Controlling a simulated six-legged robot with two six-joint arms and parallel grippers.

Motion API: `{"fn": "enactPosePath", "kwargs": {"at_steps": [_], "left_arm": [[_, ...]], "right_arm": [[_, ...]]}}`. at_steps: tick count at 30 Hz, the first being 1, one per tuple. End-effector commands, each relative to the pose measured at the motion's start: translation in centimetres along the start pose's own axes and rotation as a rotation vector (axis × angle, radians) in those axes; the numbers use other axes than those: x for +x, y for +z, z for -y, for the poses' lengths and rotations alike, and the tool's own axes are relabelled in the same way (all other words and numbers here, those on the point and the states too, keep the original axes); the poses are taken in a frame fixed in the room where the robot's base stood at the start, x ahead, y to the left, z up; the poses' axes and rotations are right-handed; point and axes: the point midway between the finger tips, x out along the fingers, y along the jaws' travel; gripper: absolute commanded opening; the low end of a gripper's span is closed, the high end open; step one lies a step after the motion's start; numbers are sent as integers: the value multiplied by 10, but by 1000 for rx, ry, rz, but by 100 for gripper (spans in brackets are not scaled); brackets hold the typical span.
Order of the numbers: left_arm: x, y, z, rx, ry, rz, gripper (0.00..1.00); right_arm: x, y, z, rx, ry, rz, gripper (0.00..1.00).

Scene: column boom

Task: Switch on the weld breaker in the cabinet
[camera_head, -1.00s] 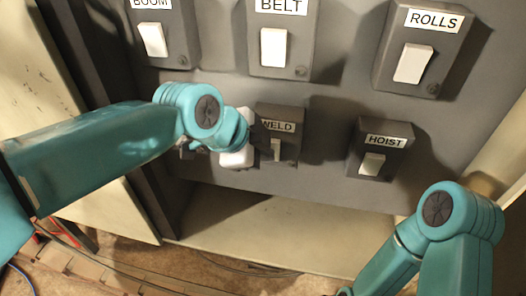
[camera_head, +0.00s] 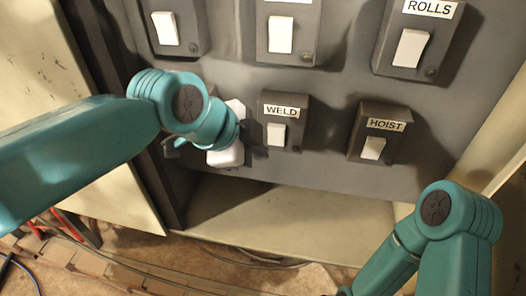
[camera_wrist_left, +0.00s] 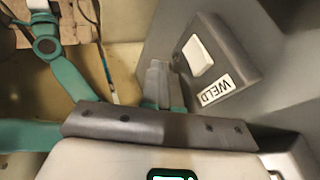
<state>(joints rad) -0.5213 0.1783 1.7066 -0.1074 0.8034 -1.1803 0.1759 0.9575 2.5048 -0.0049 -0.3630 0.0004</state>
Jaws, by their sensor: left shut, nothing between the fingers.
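The weld breaker (camera_head: 295,114) is a dark grey box labelled WELD in the lower row of the cabinet panel, with a white rocker (camera_head: 277,134). In the left wrist view, the weld breaker (camera_wrist_left: 242,62) is at the upper right with its rocker (camera_wrist_left: 197,55) facing the fingers. I cannot tell which way the rocker is set. My left gripper (camera_head: 260,140) is just left of the weld breaker, its dark fingers partly hidden by the wrist. In the left wrist view its fingers (camera_wrist_left: 158,75) are shut and empty, with a small gap to the box. My right gripper is out of frame.
The hoist breaker (camera_head: 382,130) is right of weld. The rolls breaker (camera_head: 418,38) and two others are in the row above. My left arm hides part of the lower left panel. The cabinet's lower space (camera_head: 300,215) is open and looks empty. Cables lie on the floor.

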Motion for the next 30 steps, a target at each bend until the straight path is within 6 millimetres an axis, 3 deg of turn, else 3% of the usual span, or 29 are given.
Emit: {"fn": "enactPosePath", "kwargs": {"at_steps": [6,12,26,30], "left_arm": [[-39,1,-2,0,-3,-1,0],[-61,1,-6,1,0,0,0],[-66,2,-8,1,0,0,0],[-60,4,-9,-14,7,4,0]], "right_arm": [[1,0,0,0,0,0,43],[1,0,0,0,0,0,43],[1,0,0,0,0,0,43],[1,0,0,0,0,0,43]]}}
